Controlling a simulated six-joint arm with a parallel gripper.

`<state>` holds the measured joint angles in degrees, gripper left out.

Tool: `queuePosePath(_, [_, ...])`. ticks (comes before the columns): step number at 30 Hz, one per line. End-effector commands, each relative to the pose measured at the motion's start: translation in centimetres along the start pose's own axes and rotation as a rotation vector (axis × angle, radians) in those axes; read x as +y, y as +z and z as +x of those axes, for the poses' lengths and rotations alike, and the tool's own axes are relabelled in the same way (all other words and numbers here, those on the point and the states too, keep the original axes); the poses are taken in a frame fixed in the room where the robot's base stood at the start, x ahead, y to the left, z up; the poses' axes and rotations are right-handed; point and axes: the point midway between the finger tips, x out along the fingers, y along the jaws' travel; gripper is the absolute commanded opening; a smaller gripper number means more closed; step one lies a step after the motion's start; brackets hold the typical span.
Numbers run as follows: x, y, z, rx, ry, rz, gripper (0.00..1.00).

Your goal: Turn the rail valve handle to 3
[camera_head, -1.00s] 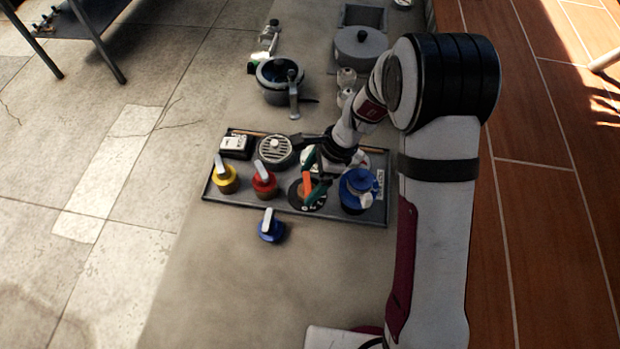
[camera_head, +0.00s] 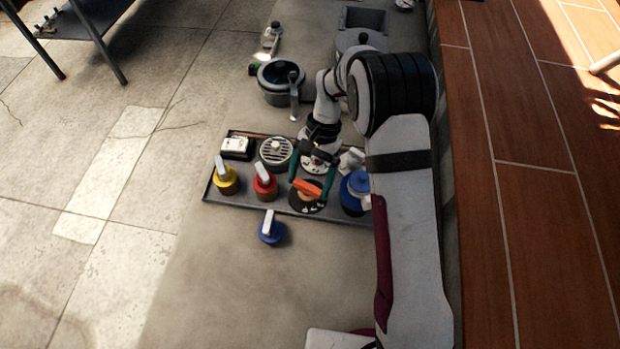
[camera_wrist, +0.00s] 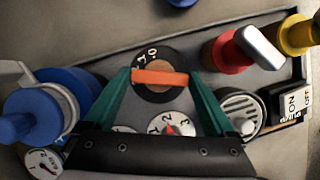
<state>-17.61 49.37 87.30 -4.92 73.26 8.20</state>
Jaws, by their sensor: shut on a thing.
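The orange valve handle (camera_head: 307,188) sits on a round black dial (camera_head: 306,206) on the grey tray. In the wrist view the handle (camera_wrist: 160,77) lies nearly level across the dial (camera_wrist: 158,95), where a 0 and a 1 show; the other marks are hidden or too small to read. My gripper (camera_wrist: 161,76) has green fingers, one at each end of the handle, shut on it; the gripper also shows in the head view (camera_head: 309,184). Behind the dial is a white gauge (camera_wrist: 172,124) with a red pointer and numbers including 2 and 3.
On the tray (camera_head: 270,203) are a yellow knob (camera_head: 227,182), a red knob (camera_head: 264,187), a round grille (camera_head: 275,151), a switch box (camera_head: 236,146) and a blue valve (camera_head: 355,190). A blue knob (camera_head: 271,232) lies in front. A pot (camera_head: 281,88) stands behind.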

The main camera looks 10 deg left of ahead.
Motion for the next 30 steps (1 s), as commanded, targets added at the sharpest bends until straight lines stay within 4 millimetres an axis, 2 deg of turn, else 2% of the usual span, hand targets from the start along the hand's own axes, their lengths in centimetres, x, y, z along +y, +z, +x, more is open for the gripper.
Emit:
queuePosePath(15, [-0.21, 0.17, 0.06, -0.005, 0.133, -0.319, 0.34])
queuePosePath(30, [-0.27, 0.10, 0.05, -0.001, 0.165, -0.399, 0.34])
